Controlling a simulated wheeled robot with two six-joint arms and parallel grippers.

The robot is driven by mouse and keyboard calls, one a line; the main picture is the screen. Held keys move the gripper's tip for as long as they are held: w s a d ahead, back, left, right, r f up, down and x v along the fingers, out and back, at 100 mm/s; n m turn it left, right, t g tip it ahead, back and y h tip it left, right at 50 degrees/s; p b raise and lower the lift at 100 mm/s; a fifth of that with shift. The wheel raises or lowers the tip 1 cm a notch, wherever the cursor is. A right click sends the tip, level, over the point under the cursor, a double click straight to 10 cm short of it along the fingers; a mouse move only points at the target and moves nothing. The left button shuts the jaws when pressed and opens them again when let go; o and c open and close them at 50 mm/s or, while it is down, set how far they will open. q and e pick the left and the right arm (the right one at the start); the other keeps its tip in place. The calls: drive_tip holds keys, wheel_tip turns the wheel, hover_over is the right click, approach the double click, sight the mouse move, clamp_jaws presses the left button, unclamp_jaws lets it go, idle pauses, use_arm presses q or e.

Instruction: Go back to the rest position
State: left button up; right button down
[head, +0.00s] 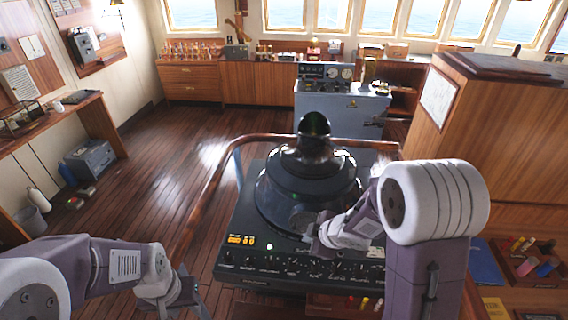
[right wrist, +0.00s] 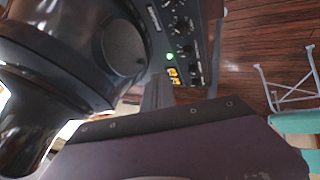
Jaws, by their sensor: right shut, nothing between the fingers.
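My left gripper (head: 192,292) hangs low at the left of the head view, over the wooden floor and left of the radar console (head: 300,262). Its fingers are small and partly turned away, so I cannot tell whether they are open. My right gripper (head: 308,236) is over the console, in front of the black dome-shaped radar hood (head: 310,185). It is shut and empty. In the right wrist view its dark fingers (right wrist: 158,92) point at the console's knobs and amber display, with the radar hood close on the left.
A wooden handrail (head: 205,190) curves around the console's left and back. A wooden cabinet (head: 500,130) stands at right, with a tray of markers (head: 535,262) below it. A grey helm console (head: 340,115) stands behind.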

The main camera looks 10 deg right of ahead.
wheel_tip(320, 180, down, 6)
drive_tip(key=w+a+b, duration=0.1)
drive_tip(key=b, duration=0.8)
drive_tip(key=s+d+f+m+h+b, duration=0.1)
drive_tip(key=s+f+m+b, duration=0.1)
drive_tip(key=f+m+b, duration=0.1)
drive_tip(key=s+d+f+m+g+h+b, duration=0.1)
drive_tip(key=s+d+f+m+b, duration=0.1)
drive_tip(key=s+f+m+b, duration=0.1)
drive_tip(key=s+d+f+m+h+b, duration=0.1)
drive_tip(key=s+f+m+b, duration=0.2)
drive_tip(key=f+b, duration=0.1)
drive_tip(key=shift+d+f+m+g, duration=0.25)
drive_tip(key=shift+f+m+g, duration=0.05)
drive_tip(key=shift+f+g, duration=0.1)
drive_tip(key=s+a+f+m+g, duration=0.1)
drive_tip(key=s+m+g, duration=0.2)
drive_tip(key=s, duration=0.5)
drive_tip(key=shift+m+g+p, duration=0.3)
drive_tip(key=shift+m+p, duration=0.05)
drive_tip(key=shift+m, duration=0.45)
drive_tip(key=shift+a+f, duration=0.1)
